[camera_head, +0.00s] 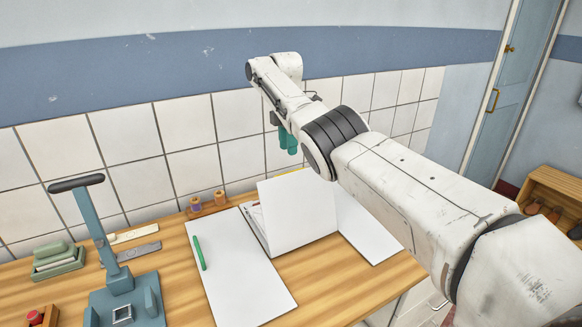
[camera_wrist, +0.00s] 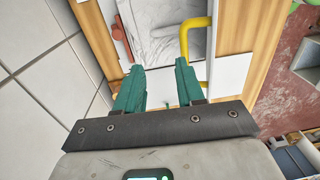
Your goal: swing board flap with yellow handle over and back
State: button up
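The white board flap (camera_head: 297,212) stands raised and tilted over the middle of the white board in the head view. A sliver of yellow (camera_head: 290,172) shows along its top edge. In the wrist view the yellow handle (camera_wrist: 184,42) is a bent bar just beyond the tip of my gripper's right finger, which hides part of it. My gripper (camera_head: 287,140), with teal fingers, is above and behind the flap. In the wrist view its fingers (camera_wrist: 157,72) are apart, with nothing seen between them. I cannot tell whether a finger touches the handle.
A green pen (camera_head: 199,253) lies on the left white panel (camera_head: 240,275). A blue-grey press (camera_head: 122,280) with an upright lever and a green box (camera_head: 57,262) stand at the left. Two small spools (camera_head: 208,201) sit by the tiled wall. Bare wood shows at the front right.

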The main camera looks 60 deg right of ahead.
notch_tip(320, 180, up, 4)
jog(key=shift+s+d+f, duration=0.1)
jog(key=shift+s+f, duration=0.05)
jog(key=shift+f, duration=0.05)
dwell(0.7)
